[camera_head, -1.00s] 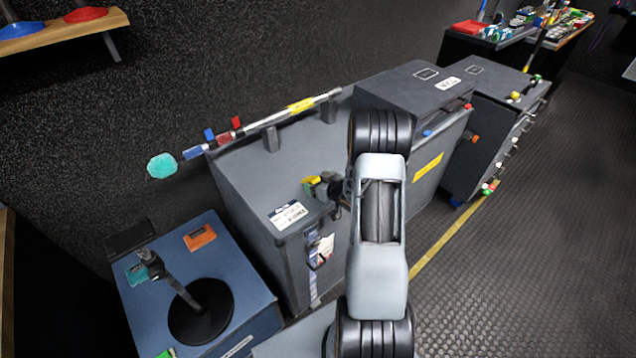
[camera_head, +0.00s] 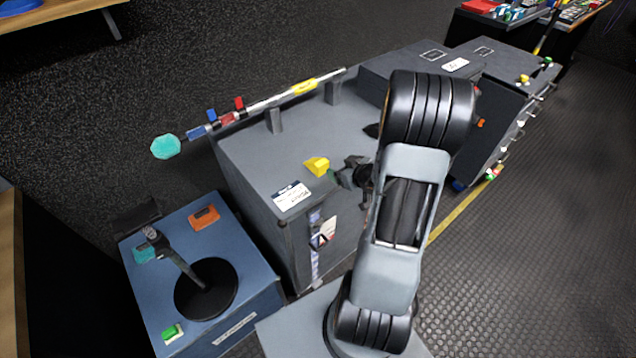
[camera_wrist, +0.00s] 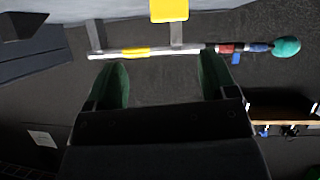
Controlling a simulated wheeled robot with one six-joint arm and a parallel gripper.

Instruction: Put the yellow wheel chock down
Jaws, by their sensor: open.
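The yellow wheel chock (camera_head: 317,165) sits on top of the dark grey case (camera_head: 250,160), near its front edge and just behind the white label. It also shows at the top edge of the wrist view (camera_wrist: 169,10), partly cut off. My gripper (camera_head: 345,176) is just to the right of the chock in the head view, apart from it. In the wrist view, the two green-padded fingers (camera_wrist: 160,82) are spread wide with nothing between them.
A pole (camera_head: 265,103) with coloured clips and a teal end rests on brackets along the case's back. A blue case (camera_head: 255,297) with a black stand (camera_head: 207,287) is at lower left. A raised dark case (camera_head: 400,68) stands right. Ribbed floor (camera_head: 530,250) is clear.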

